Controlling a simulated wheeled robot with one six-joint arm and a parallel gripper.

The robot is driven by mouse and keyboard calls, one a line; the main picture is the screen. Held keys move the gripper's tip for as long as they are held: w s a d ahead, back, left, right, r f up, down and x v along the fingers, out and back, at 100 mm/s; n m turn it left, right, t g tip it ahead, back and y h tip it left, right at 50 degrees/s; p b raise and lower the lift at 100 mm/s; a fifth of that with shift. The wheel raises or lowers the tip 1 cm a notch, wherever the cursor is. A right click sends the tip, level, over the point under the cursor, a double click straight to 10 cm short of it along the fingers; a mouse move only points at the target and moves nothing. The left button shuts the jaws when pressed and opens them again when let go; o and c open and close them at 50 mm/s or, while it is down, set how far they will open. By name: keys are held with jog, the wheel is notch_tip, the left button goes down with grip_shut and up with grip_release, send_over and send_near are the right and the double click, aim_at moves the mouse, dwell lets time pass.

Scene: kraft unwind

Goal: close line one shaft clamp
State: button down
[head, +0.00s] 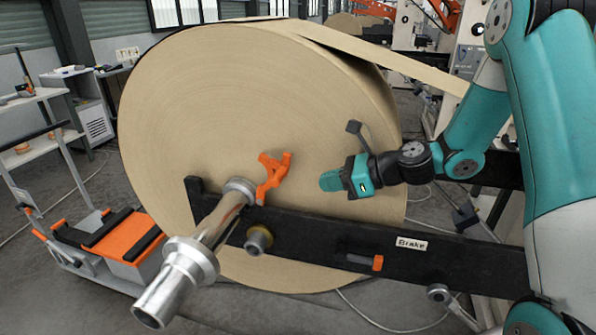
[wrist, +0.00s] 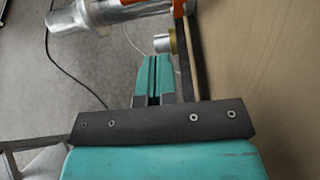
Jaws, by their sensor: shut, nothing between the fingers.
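The orange shaft clamp (head: 272,177) stands up from the black beam (head: 330,241), just right of the silver shaft (head: 215,215). Its forked top points up, and it looks swung up off the shaft. Only a bit of orange shows at the top edge of the wrist view (wrist: 161,3), near the shaft (wrist: 105,17). My gripper (head: 328,181) is right of the clamp and apart from it, in front of the roll's face. Its teal fingers are together and empty, as the wrist view also shows (wrist: 153,72).
The large kraft roll (head: 240,100) fills the space behind the clamp. A brass-coloured knob (head: 259,240) sits below the shaft. An orange-topped cart (head: 115,240) stands at left.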

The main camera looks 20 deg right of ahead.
jog(key=w+a+p, duration=0.3)
jog(key=w+a, duration=0.1)
jog(key=a, duration=0.2)
jog(key=shift+w, duration=0.1)
